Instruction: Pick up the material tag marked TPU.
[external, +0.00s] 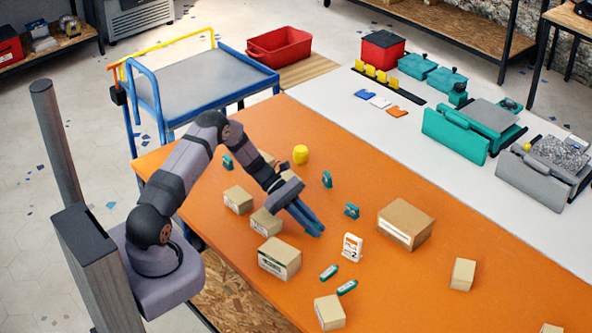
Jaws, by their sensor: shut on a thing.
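My gripper (314,229) is over the orange table, its blue fingers pointing down and right. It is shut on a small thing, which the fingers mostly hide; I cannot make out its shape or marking. No TPU lettering can be read in this view. Small flat cards in blue (365,94), white (380,102) and orange (397,111) lie on the white table at the back. Several yellow upright tags (370,73) stand on a black strip behind them. I cannot tell which of these, if any, is marked TPU.
Cardboard boxes (405,224) stand around my gripper. A white bottle-like item (352,247) is just right of it. Small teal items (329,272) and a yellow cylinder (300,154) are on the orange table (480,240). A red bin (279,47) stands at the back.

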